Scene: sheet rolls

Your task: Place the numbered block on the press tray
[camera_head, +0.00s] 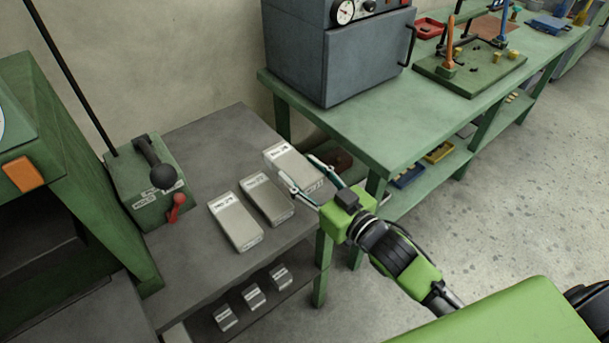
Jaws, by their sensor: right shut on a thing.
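Three pale grey blocks with small printed labels are on the dark grey table (185,240). The left block (236,221) and the middle block (267,200) lie flat, side by side. My right gripper (300,172) is shut on the third block (288,160), the farthest right, with one finger on each side of it. I cannot tell whether this block is lifted. The labels are too small to read surely. A flat grey plate (80,315) sits at the bottom left by the green press (95,200); I cannot tell if it is the press tray. My left gripper is not in view.
A green lever box (150,190) with a black-knobbed lever and a red handle stands between press and blocks. Several smaller blocks (254,296) lie on the shelf below. A green bench (370,130) with a grey oven (345,55) stands behind. The table's front left is clear.

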